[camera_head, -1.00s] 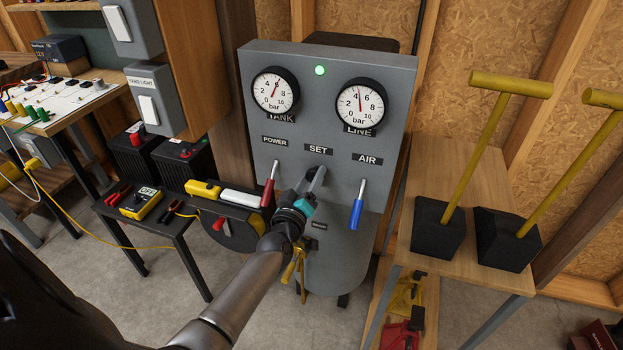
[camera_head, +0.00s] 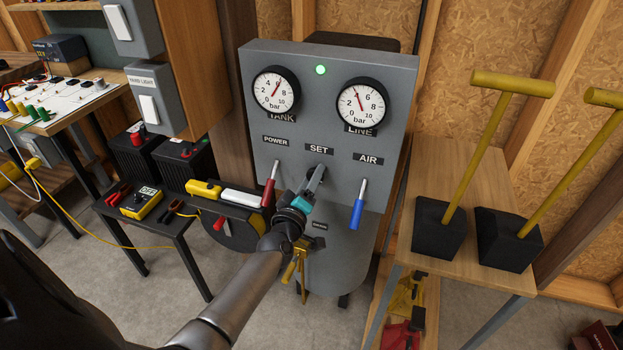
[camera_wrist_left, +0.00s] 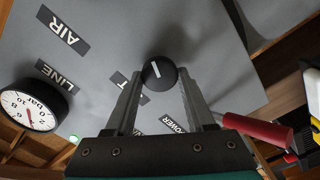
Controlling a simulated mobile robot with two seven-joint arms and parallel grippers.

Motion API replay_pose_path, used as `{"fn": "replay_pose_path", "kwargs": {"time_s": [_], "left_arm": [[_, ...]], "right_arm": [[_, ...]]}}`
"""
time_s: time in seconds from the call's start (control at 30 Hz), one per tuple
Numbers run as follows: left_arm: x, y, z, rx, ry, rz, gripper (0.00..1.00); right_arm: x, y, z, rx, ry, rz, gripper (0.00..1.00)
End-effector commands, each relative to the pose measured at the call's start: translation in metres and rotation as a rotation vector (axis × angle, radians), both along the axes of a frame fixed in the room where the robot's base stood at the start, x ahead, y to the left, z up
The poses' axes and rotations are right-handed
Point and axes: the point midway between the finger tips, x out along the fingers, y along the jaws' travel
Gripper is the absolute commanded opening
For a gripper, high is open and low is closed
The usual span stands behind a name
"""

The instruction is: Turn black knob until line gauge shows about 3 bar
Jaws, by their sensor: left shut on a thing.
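The black knob (camera_wrist_left: 158,73) with a white pointer line sits on the grey panel (camera_head: 400,80) below the SET label (camera_head: 319,149). My left gripper (camera_head: 318,175) is shut on it. In the left wrist view one finger lies on each side of the knob, and the gripper (camera_wrist_left: 160,82) faces the panel. The knob is mostly hidden by the gripper in the head view. The line gauge (camera_head: 360,104) has its red needle up and slightly left, near 4 bar; it also shows rotated in the left wrist view (camera_wrist_left: 35,107). My right gripper is not in view.
The red POWER lever (camera_head: 269,186) is close left of my gripper, and the blue AIR lever (camera_head: 357,208) is to its right. The tank gauge (camera_head: 276,91) is upper left. A green lamp (camera_head: 320,70) glows. A wooden table (camera_head: 440,165) with yellow-handled black blocks stands right.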

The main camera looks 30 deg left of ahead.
Motion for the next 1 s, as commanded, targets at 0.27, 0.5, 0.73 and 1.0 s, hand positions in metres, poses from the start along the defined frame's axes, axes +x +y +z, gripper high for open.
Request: {"fn": "replay_pose_path", "kwargs": {"time_s": [0.27,0.5,0.73,1.0], "left_arm": [[0.000,-0.001,-0.001,0.001,0.002,-0.001,0.83],[0.000,0.000,0.000,0.001,0.001,-0.001,0.83],[-0.016,-0.004,0.000,0.002,0.003,-0.001,0.83],[-0.061,-0.015,0.000,0.001,0.005,-0.001,0.83]], "right_arm": [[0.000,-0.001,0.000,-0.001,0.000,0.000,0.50],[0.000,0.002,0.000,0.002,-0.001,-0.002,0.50],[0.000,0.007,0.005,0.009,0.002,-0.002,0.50],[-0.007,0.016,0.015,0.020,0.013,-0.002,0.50]]}}
